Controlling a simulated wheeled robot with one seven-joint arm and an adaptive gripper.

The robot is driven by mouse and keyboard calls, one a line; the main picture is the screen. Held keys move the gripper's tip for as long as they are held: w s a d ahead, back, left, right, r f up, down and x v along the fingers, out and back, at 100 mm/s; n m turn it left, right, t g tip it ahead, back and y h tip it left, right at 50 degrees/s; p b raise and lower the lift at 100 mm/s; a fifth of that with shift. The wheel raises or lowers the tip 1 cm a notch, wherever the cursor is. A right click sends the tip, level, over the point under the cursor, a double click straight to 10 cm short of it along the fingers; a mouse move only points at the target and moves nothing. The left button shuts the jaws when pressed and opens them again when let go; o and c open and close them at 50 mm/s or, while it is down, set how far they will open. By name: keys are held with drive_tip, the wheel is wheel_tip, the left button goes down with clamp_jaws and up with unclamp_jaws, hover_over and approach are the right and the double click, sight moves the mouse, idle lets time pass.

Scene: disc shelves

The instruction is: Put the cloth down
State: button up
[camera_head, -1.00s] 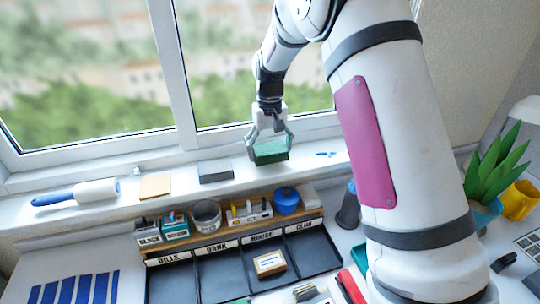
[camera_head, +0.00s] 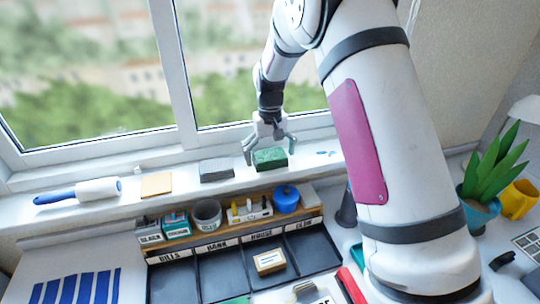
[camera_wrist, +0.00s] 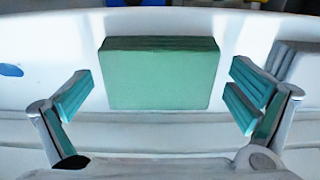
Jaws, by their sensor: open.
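The green cloth (camera_head: 270,159), a folded block, lies on the white windowsill (camera_head: 225,186). In the wrist view the cloth (camera_wrist: 160,78) sits between my two spread fingers, with a clear gap on each side. My gripper (camera_head: 269,146) is open just above and behind the cloth in the head view. Neither finger touches the cloth in the wrist view. The underside of the cloth is hidden.
A grey block (camera_head: 216,170), a tan square (camera_head: 156,185) and a blue-handled roller (camera_head: 80,192) lie to the left on the sill. Small blue bits (camera_head: 326,153) lie to the right. A wooden rack (camera_head: 225,221) with containers stands below, and the window is behind.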

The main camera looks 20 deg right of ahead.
sight(270, 154)
wheel_tip(270, 154, up, 11)
drive_tip(key=s+r+t+b, duration=0.1)
drive_tip(key=s+r, duration=0.7)
drive_tip(key=s+t, duration=0.3)
drive_tip(key=s, duration=2.4)
drive_tip(key=shift+d+r+t, duration=0.15)
drive_tip(key=shift+d+t, duration=0.05)
drive_tip(key=shift+t, duration=0.2)
drive_tip(key=shift+c, duration=0.6)
